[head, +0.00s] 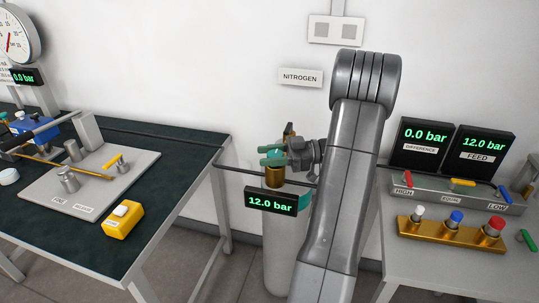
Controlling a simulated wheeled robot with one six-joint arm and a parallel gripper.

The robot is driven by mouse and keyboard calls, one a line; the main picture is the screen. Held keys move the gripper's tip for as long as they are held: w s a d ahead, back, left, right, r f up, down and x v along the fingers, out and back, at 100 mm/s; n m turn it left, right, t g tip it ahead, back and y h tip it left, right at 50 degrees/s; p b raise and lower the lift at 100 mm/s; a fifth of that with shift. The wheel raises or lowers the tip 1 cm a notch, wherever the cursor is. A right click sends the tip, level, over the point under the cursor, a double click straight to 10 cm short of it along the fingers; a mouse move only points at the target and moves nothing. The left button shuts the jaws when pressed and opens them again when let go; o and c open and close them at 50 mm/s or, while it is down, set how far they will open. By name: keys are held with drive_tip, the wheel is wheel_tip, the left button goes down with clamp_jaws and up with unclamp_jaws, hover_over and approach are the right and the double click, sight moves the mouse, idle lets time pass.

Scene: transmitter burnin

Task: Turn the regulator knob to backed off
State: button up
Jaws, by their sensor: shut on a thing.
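The nitrogen regulator has a brass body (275,177) at the middle of the head view. Green parts (271,158) show right above the brass, at the regulator knob; the knob's own outline is hard to separate from my gripper. My gripper (282,155) reaches in from the right and is shut on the regulator knob. The knob's turned angle cannot be read. The regulator display (271,200) below reads 12.0 bar.
The pale gas cylinder (280,255) stands between two benches, partly behind my arm. The left bench (150,150) holds a valve plate and a yellow block (123,219). The right bench has displays, a valve manifold (450,193) and a brass block (449,240) with coloured knobs.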

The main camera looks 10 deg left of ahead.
drive_tip(key=shift+r, duration=0.1)
drive_tip(key=o, duration=0.9)
drive_tip(key=shift+a, duration=0.1)
drive_tip(key=shift+p+v, duration=3.05)
drive_tip(key=shift+v, duration=3.9)
drive_tip(key=shift+w, duration=0.1)
drive_tip(key=shift+a, duration=0.1)
